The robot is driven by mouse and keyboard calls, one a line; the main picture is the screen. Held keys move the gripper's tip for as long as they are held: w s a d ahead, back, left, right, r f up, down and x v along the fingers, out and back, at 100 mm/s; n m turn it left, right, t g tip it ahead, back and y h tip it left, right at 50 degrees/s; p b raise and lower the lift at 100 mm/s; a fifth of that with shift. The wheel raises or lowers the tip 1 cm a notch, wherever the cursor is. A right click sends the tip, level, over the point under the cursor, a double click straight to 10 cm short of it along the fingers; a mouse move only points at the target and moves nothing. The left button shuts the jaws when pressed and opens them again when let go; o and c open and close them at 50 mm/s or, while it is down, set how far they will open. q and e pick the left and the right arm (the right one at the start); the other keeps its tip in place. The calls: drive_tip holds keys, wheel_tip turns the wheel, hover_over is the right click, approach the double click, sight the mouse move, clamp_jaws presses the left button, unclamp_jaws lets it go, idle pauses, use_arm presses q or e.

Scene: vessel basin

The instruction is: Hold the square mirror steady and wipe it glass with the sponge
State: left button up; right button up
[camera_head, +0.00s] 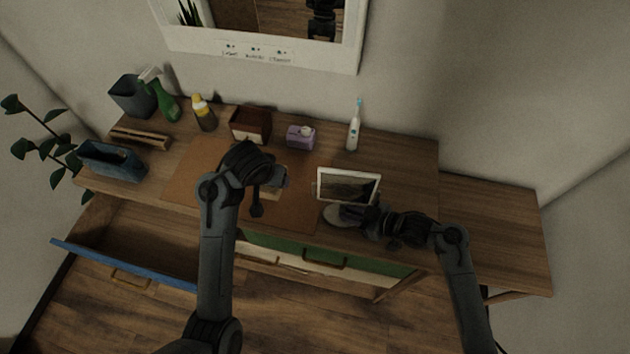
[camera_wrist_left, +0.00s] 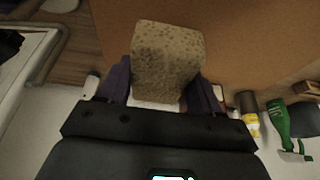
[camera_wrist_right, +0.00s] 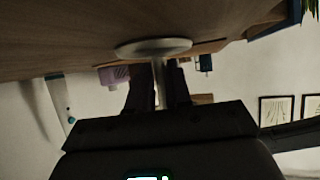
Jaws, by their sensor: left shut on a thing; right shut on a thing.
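The square mirror (camera_head: 348,187) has a white frame and stands tilted up on a round pale base (camera_head: 342,215) on the desk. My right gripper (camera_head: 368,222) is shut on its thin stem (camera_wrist_right: 157,85), just above the base (camera_wrist_right: 153,47). My left gripper (camera_head: 272,186) is shut on a tan porous sponge (camera_wrist_left: 167,62) and holds it to the left of the mirror, apart from it. The sponge is partly hidden by the gripper in the head view. The mirror's frame (camera_wrist_left: 18,75) shows at the left edge of the left wrist view.
A brown mat (camera_head: 195,180) covers the middle of the desk. Along the back stand a green spray bottle (camera_head: 168,105), a yellow-capped bottle (camera_head: 203,113), a brown box (camera_head: 250,125), a purple box (camera_head: 300,137) and an electric toothbrush (camera_head: 354,130). A blue-fronted drawer (camera_head: 130,262) hangs open at front left.

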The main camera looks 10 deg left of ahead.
sight(367, 191)
use_arm(q)
drive_tip(key=w+d+r+m+t, duration=0.35)
drive_tip(key=w+d+r, duration=0.35)
drive_tip(key=r, duration=0.3)
drive_tip(key=s+d+r+m+t+h, duration=0.5)
drive_tip(key=d+r+m, duration=0.1)
drive_tip(key=m, duration=0.3)
drive_tip(key=s+d+f+m+t+h, duration=0.1)
drive_tip(key=s+d+t, duration=0.1)
drive_tip(key=s+t, duration=0.3)
drive_tip(key=s+f+t+y, duration=0.2)
drive_tip(key=s+f, duration=0.6)
drive_tip(key=f, duration=0.5)
drive_tip(key=shift+n, duration=0.25)
drive_tip(key=shift+w+d+f, duration=0.1)
drive_tip(key=shift+w, duration=1.3)
drive_tip(key=shift+w+d, duration=0.1)
drive_tip(key=shift+w, duration=1.25)
drive_tip(key=shift+w+a, duration=0.15)
drive_tip(key=shift+w, duration=0.85)
drive_tip(key=shift+w+d, duration=0.25)
drive_tip(key=shift+d, duration=1.85)
drive_tip(key=shift+w+d, duration=0.2)
drive_tip(key=shift+d, duration=1.85)
